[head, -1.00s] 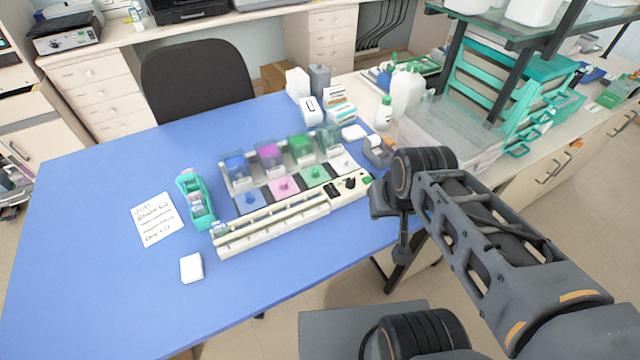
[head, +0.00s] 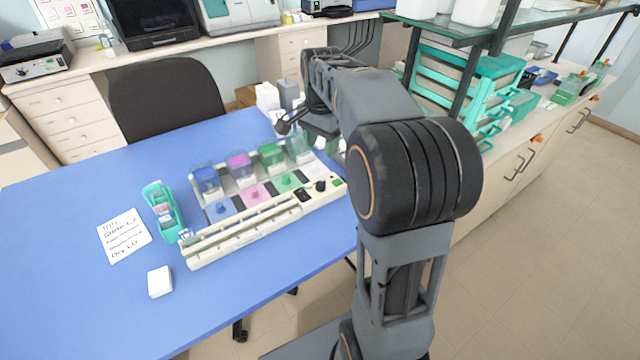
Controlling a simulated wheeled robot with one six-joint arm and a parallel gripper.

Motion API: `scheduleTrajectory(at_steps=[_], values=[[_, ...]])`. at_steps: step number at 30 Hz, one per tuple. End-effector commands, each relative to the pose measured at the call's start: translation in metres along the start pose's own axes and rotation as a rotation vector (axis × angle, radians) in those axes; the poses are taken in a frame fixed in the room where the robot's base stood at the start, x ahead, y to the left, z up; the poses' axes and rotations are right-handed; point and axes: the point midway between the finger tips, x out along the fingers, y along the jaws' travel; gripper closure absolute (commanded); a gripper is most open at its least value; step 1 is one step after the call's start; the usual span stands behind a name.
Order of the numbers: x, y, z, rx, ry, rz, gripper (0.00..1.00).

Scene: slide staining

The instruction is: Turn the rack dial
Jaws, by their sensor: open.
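The cream staining rack (head: 235,238) stands on the blue table, with several coloured jars in its back row. A small black dial (head: 320,186) is on the control panel at the rack's right end, beside a dark display (head: 302,195) and a green button (head: 337,181). Smaller blue, pink and green knobs sit on coloured panels in front of the jars. My gripper (head: 284,126) is open and empty, raised behind the rack's right end, above and behind the dial, and apart from it. My arm partly hides the gripper and the bottles behind it.
A teal slide holder (head: 161,212), a handwritten note (head: 124,236) and a white block (head: 159,282) lie left of the rack. White bottles (head: 267,97) stand behind my gripper. A shelf unit with teal trays (head: 455,85) is at right. The table's front left is clear.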

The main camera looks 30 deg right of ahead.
Motion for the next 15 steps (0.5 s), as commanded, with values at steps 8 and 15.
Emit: scheduleTrajectory(at_steps=[8, 15], values=[[0.05, 0.0, 0.0, 0.007, -0.004, 0.005, 0.45], [0.093, 0.0, -0.001, 0.006, -0.003, 0.003, 0.45]])
